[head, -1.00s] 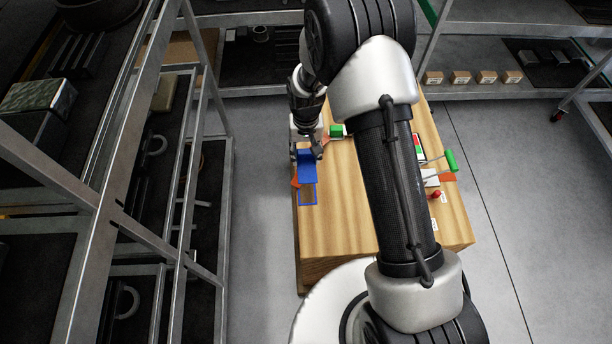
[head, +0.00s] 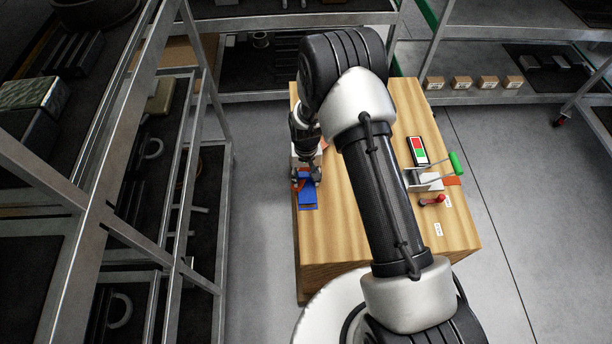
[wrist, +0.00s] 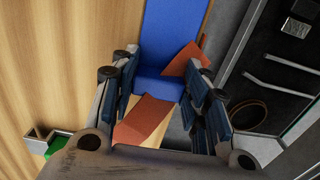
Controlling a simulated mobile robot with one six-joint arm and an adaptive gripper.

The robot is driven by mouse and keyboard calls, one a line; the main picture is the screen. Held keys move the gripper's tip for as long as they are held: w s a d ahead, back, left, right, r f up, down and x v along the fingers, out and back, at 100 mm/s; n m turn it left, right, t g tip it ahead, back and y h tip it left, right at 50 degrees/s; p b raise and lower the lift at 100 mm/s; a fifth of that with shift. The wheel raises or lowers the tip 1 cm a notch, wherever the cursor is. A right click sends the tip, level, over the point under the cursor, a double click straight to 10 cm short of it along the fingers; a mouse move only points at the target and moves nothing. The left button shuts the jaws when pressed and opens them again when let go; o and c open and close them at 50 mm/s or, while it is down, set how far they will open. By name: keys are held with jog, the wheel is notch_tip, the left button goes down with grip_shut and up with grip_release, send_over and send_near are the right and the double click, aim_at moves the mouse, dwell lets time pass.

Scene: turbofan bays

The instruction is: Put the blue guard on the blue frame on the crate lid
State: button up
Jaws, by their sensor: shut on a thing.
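The blue guard (head: 307,198) is a bent blue piece at the left edge of the wooden crate lid (head: 350,240). My gripper (head: 307,179) is above its far end, pointing down. In the wrist view the guard (wrist: 175,35) runs away from the fingers, with a bend near them. My gripper (wrist: 163,85) is shut on the guard, a finger on each side. Orange pieces (wrist: 185,62) show at the guard and between the fingers. The blue frame is mostly or wholly covered by the guard; I cannot tell whether the guard touches the lid.
A toggle clamp with a green handle (head: 455,163), a red-handled part (head: 431,200) and a red-and-green panel (head: 418,150) are at the lid's right. A green block (wrist: 58,148) shows in the wrist view. Metal shelving (head: 150,120) stands close at the left. The lid's near part is clear.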

jog(key=shift+f, duration=0.15)
jog(key=o, duration=1)
notch_tip(320, 180, up, 13)
jog(key=p, duration=0.4)
notch_tip(320, 180, up, 10)
jog(key=t, duration=0.1)
send_over(306, 176)
jog(key=d, duration=0.2)
jog(key=s+d+r+t, duration=0.1)
jog(key=s+d+r, duration=0.15)
jog(key=r, duration=0.45)
jog(key=s+d+r, duration=0.1)
jog(key=s+r, duration=0.3)
jog(key=r, duration=0.2)
jog(key=s+d+r+t, duration=0.1)
jog(key=s+r, duration=0.2)
jog(key=s, duration=0.4)
jog(key=s+d+r, duration=0.2)
jog(key=s+r, duration=0.1)
jog(key=s, duration=0.3)
jog(key=s+d+r+t, duration=0.1)
jog(key=s+d+r, duration=0.1)
jog(key=s, duration=0.5)
jog(key=shift+s+r+t, duration=0.3)
jog(key=shift+r, duration=0.6)
